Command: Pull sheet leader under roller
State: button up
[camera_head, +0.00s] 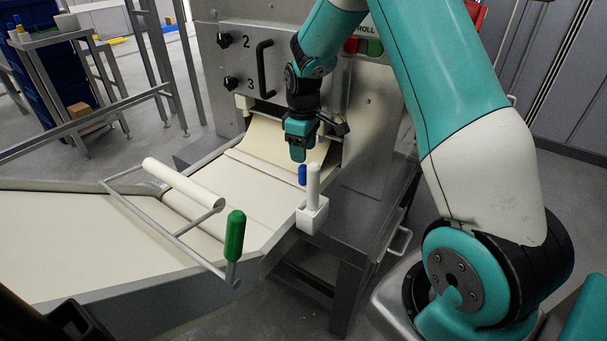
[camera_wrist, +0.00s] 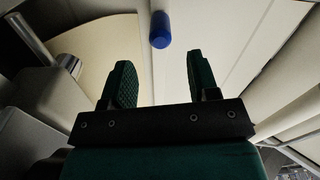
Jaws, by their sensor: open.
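The cream sheet (camera_head: 268,142) hangs from the machine's slot onto the pale belt (camera_head: 215,178) in the head view. Its curved cream surface also shows in the wrist view (camera_wrist: 92,52). A white roller (camera_head: 183,184) on a metal frame with a green handle (camera_head: 235,235) sits across the belt, lower left; I cannot tell its height above the belt. My gripper (camera_head: 299,153) is open and empty, in front of the slot at the sheet's right side. In the wrist view its two green fingers (camera_wrist: 158,85) stand apart, with a blue cylinder (camera_wrist: 161,29) beyond the gap.
A white holder (camera_head: 312,216) with an upright white stick (camera_head: 313,181) stands at the belt's right edge, beside the blue cylinder (camera_head: 302,175). The grey machine panel (camera_head: 215,60) with knobs and a black handle (camera_head: 264,70) rises behind. The lower-left belt is clear.

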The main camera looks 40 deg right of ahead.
aim_at(303, 166)
notch_tip(303, 166, down, 8)
jog(key=shift+r+b, duration=0.1)
jog(key=shift+b, duration=0.25)
